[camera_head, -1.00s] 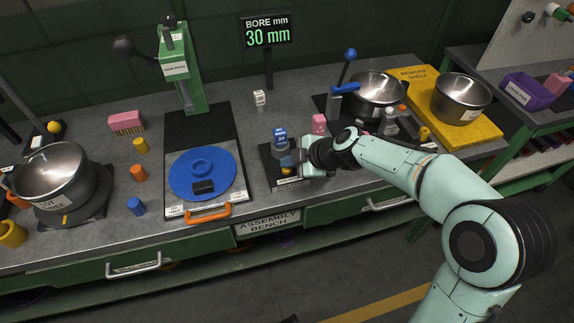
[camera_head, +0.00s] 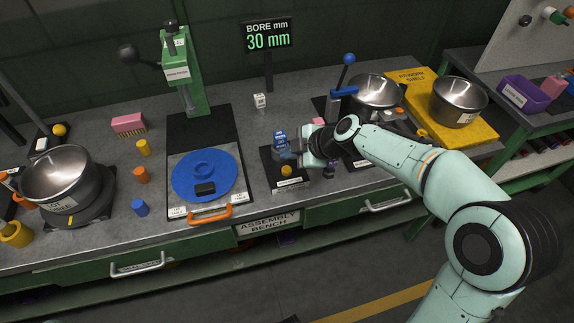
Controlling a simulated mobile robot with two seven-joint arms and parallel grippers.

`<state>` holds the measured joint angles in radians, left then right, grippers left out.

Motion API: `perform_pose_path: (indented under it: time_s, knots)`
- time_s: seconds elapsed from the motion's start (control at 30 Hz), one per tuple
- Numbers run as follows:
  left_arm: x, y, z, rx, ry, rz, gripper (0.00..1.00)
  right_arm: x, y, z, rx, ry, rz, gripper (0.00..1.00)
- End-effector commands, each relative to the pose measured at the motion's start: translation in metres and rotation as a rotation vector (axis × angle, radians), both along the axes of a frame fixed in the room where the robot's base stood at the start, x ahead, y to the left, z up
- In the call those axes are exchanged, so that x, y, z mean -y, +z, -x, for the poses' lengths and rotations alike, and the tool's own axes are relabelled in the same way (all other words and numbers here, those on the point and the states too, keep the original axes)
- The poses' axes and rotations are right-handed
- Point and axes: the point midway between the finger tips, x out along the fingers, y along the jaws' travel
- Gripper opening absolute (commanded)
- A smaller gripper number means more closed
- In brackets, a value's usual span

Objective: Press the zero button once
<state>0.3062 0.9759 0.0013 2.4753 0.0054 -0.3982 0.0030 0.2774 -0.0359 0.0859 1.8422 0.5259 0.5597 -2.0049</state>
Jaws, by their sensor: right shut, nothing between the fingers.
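A small yellow button (camera_head: 286,171) sits near the front of a black gauge base (camera_head: 290,183), with a white label in front of it. I take it to be the zero button; the label is too small to read. A blue piece (camera_head: 279,138) stands at the back of the same base. My right gripper (camera_head: 291,156) is shut and empty, just behind and above the yellow button, apart from it in the picture. Its wrist hides the right side of the base. The display (camera_head: 267,37) reads "BORE mm 30 mm". My left gripper is not in view.
A green press (camera_head: 177,70) and a blue disc (camera_head: 190,174) on a black plate stand to the left. A blue-handled lever device (camera_head: 344,91) and a shiny pot (camera_head: 374,92) are behind my right arm. A small white block (camera_head: 260,101) stands behind the gauge.

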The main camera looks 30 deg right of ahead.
Motion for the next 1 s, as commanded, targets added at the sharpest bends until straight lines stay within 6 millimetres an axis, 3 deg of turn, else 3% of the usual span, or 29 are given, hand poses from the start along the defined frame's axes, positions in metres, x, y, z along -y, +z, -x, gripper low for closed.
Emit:
perform_pose_path:
  time_s: [0.23, 1.0]
  knots:
    - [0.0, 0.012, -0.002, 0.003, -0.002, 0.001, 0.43, 0.0, 0.022, 0.0, 0.002, 0.001, 0.0, 0.0]
    - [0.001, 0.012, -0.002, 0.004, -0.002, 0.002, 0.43, 0.0, 0.022, 0.0, 0.0, 0.0, 0.0, 0.0]
